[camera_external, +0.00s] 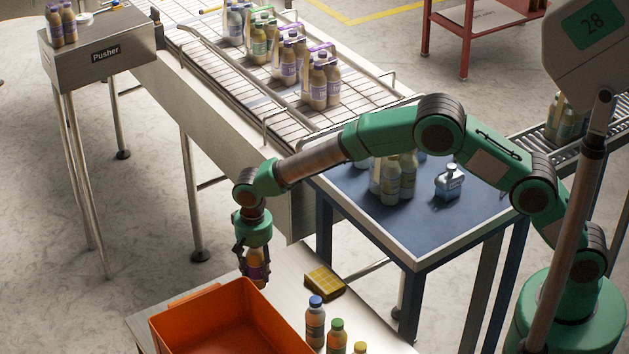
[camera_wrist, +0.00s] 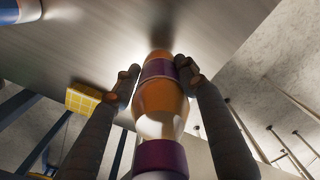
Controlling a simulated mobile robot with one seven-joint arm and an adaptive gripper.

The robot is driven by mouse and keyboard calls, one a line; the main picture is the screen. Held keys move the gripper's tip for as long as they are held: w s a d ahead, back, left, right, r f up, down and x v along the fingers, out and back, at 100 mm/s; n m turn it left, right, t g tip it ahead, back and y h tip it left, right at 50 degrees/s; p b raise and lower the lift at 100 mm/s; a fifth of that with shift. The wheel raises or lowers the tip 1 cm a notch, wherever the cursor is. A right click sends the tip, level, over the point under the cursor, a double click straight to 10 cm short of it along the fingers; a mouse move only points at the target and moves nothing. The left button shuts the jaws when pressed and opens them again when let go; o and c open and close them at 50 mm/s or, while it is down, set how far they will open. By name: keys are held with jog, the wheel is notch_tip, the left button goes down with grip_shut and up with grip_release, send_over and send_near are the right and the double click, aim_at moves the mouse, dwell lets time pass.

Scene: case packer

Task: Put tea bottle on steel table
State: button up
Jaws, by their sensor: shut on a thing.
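The tea bottle (camera_external: 257,268), amber with a purple label, is upright in my gripper (camera_external: 254,252), beside the back of the orange crate. In the wrist view the bottle (camera_wrist: 160,105) fills the middle, with a finger on each side and the fingertips closed around its far part. The steel table (camera_external: 297,288) lies below it; its grey top also shows in the wrist view (camera_wrist: 110,50). I cannot tell whether the bottle's base touches the table top.
The orange crate (camera_external: 200,297) takes up the table's left part. A yellow box (camera_external: 324,282) and several bottles (camera_external: 316,322) stand to the right. A blue table (camera_external: 440,235) with bottles and a conveyor (camera_external: 210,60) are behind. Bare steel lies between crate and yellow box.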

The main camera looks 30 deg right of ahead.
aim_at(257, 277)
jog(key=shift+f, duration=1.6)
jog(key=shift+f, duration=0.15)
jog(key=o, duration=1.4)
notch_tip(257, 277, up, 12)
jog(key=shift+r, duration=0.1)
